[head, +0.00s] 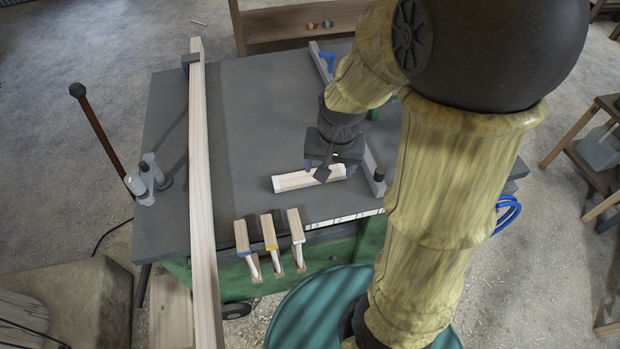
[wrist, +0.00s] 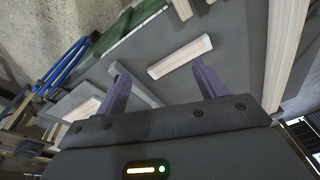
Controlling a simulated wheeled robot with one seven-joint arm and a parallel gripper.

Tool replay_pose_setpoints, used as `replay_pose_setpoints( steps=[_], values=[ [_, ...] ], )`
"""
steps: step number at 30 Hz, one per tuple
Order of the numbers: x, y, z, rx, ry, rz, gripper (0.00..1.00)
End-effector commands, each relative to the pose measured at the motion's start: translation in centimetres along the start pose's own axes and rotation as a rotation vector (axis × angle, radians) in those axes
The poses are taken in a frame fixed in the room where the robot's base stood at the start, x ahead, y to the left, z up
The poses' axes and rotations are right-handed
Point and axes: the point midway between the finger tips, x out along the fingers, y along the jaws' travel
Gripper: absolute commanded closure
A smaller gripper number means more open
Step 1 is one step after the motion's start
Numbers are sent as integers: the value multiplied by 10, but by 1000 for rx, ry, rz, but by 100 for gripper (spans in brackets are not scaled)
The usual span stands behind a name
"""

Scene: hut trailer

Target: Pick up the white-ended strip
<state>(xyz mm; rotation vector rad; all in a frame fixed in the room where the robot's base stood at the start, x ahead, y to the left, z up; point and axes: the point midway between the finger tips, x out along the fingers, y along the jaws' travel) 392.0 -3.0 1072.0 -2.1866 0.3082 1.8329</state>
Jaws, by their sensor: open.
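A pale wooden strip with white ends (head: 308,179) lies flat on the grey table top. In the wrist view the strip (wrist: 180,57) lies just beyond the fingertips, slanted and nearer the right finger. My gripper (head: 329,170) is over the right part of the strip in the head view and hides some of it. In the wrist view my gripper (wrist: 157,68) has its two purple fingers apart, with nothing held between them. Whether a finger touches the strip cannot be told.
A long plank (head: 202,170) crosses the left side. A grey rail (head: 372,165) lies right of the strip. The table (head: 255,120) is clear behind it.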

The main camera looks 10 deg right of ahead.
Motion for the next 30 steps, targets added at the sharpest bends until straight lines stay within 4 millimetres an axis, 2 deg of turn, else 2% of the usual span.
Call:
replay_pose_setpoints(
  steps=[1, 3, 9, 15, 20, 30],
  values=[
    [12, -4, -15, 105, -18, 6, 29],
    [23, -10, -35, 274, -43, 19, 29],
    [57, -27, -88, 746, -91, 78, 29],
    [84, -43, -126, 1111, -101, 142, 29],
    [90, -48, -136, 1219, -99, 161, 29],
    [92, -48, -135, 1224, -100, 162, 29]
  ],
)
